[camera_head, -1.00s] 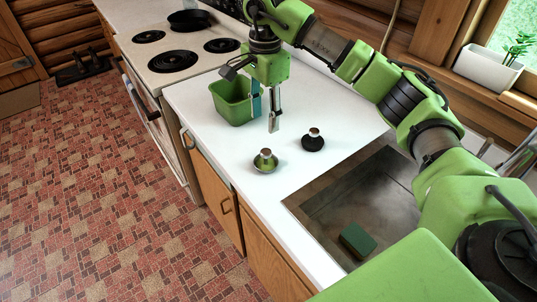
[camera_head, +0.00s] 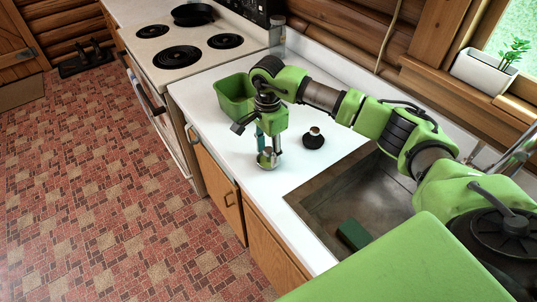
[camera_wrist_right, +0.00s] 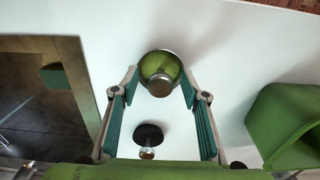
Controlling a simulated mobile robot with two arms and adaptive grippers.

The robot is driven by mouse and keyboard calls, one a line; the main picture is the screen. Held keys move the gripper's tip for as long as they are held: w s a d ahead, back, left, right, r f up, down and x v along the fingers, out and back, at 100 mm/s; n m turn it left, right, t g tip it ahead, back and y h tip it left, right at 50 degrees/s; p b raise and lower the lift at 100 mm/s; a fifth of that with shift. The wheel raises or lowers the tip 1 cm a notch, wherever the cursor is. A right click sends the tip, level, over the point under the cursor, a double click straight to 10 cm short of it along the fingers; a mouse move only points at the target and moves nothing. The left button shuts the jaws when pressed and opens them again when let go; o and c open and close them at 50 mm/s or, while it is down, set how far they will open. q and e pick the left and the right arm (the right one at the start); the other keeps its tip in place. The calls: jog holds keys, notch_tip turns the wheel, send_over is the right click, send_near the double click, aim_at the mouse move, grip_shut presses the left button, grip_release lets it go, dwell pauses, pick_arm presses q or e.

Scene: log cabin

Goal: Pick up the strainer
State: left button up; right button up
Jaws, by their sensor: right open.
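The strainer, a round metal piece with a green top and a knob, stands on the white counter. In the head view the strainer (camera_head: 266,164) is partly hidden by my right gripper (camera_head: 268,153), which is right above it, pointing down. In the right wrist view the strainer (camera_wrist_right: 150,64) lies between the tips of my right gripper (camera_wrist_right: 159,80), whose two teal-padded fingers are spread to either side. The fingers are open; whether they touch it I cannot tell. My left gripper is not in view.
A black stopper with a metal knob (camera_head: 313,140) stands close by on the counter. A green bin (camera_head: 233,97) is behind the gripper. The sink (camera_head: 330,205), with a dark green sponge (camera_head: 353,235), is to the right. The stove (camera_head: 165,40) stands beyond.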

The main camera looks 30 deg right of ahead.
jog(key=shift+f, duration=0.35)
grip_shut()
jog(key=shift+r, duration=0.1)
